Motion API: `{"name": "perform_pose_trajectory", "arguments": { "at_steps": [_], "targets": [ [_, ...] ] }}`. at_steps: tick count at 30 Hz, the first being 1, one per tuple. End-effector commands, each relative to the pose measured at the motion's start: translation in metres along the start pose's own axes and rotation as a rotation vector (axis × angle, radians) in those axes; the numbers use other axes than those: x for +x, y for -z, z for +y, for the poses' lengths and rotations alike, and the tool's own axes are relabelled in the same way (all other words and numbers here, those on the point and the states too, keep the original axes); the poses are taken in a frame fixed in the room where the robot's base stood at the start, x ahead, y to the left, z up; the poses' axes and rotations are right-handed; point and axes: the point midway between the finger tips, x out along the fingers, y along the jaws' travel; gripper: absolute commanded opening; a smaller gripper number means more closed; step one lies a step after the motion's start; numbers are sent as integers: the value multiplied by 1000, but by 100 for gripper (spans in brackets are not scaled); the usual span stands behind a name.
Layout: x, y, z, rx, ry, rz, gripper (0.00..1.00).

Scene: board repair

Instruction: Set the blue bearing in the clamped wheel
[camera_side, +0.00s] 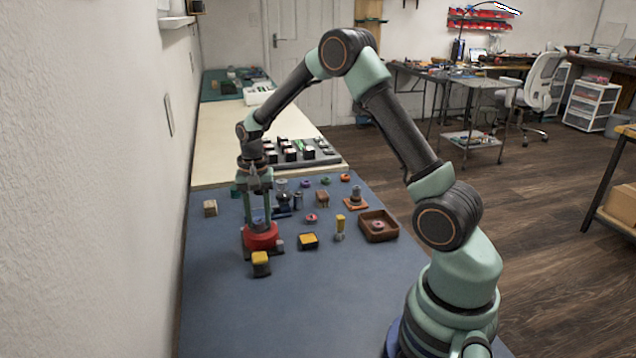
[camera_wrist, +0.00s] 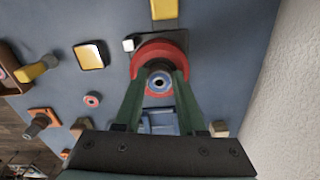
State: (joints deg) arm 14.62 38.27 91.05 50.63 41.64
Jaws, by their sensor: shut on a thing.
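The red wheel (camera_side: 261,241) sits on the blue mat in a dark clamp, part of which shows at its side (camera_side: 278,246). In the wrist view the red wheel (camera_wrist: 160,50) lies just beyond my fingertips. My gripper (camera_side: 261,222) points straight down over the wheel and is shut on the bearing. In the wrist view the bearing (camera_wrist: 159,74) is a dark ring with a bluish, pale middle between the fingertips (camera_wrist: 159,82), roughly over the wheel's centre. Whether it is above the wheel or partly in its bore I cannot tell.
A yellow-topped block (camera_side: 260,263) stands in front of the wheel and another (camera_side: 308,240) to its right. A yellow-handled part (camera_side: 340,228) and a brown tray (camera_side: 378,225) are further right. Several small parts lie behind. The front mat is clear; a wall is at left.

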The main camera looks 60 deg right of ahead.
Motion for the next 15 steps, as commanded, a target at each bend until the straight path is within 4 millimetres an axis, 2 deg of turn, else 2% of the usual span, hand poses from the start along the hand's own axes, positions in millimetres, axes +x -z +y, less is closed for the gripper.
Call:
{"name": "perform_pose_trajectory", "arguments": {
  "at_steps": [11,12,13,15],
  "targets": [
    [7,0,0,0,-1,-1,0],
    [8,0,0,0,-1,-1,43],
    [8,0,0,0,0,-1,52],
    [8,0,0,0,-1,-1,52]
  ]
}}
